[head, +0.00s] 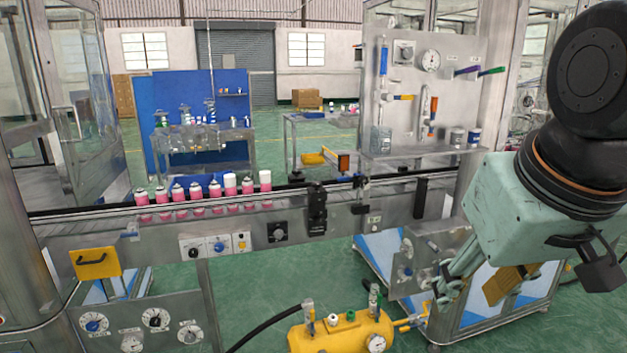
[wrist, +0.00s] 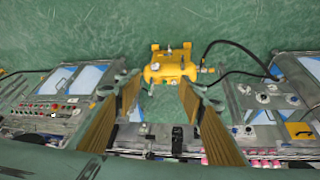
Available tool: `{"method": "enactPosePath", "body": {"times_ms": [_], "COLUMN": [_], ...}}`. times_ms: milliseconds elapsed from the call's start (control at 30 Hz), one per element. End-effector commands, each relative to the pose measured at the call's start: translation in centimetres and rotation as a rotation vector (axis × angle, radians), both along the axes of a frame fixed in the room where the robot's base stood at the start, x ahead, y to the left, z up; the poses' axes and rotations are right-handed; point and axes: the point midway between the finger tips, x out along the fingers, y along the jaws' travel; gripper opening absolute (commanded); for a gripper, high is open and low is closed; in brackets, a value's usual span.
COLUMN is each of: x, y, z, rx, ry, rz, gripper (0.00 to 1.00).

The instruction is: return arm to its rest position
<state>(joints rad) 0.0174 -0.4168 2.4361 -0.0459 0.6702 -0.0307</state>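My arm fills the right side of the head view, with its pale green wrist housing above my gripper (head: 472,288). My gripper hangs in front of the conveyor line, at the lower right. In the wrist view my gripper (wrist: 159,86) has its two ribbed, yellow-brown finger pads wide apart. Nothing is held between them. The wrist camera looks down past the fingers at the floor, a yellow air tank and the line's edge. No marker of a rest position shows.
A conveyor (head: 350,198) with a row of pink cans (head: 198,200) runs across the middle. The yellow air tank (head: 342,335) stands on the floor at the front. A gauge panel (head: 428,90) rises behind, left of my arm. Green floor (head: 255,285) is open ahead of the line.

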Motion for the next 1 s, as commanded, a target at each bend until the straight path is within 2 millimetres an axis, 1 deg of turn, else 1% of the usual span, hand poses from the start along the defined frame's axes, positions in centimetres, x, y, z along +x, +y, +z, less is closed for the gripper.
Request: {"method": "enactPosePath", "body": {"times_ms": [33, 300, 400, 500, 600, 700, 1000], "x": [-1.2, -7.4, -9.4, -10.9, -11.9, -12.4, -12.5], "y": [0.1, 0.9, 1.2, 1.4, 1.5, 1.5, 1.6], "z": [0.1, -0.4, -0.6, -0.8, -0.9, -1.0, -1.0], "rx": [0.004, 0.030, 0.039, 0.044, 0.049, 0.051, 0.052], "ry": [0.006, 0.061, 0.077, 0.092, 0.102, 0.108, 0.109], "rz": [-0.003, -0.020, -0.024, -0.029, -0.031, -0.033, -0.033], "gripper": [0.37, 0.37, 0.37, 0.37, 0.37, 0.37, 0.37]}}
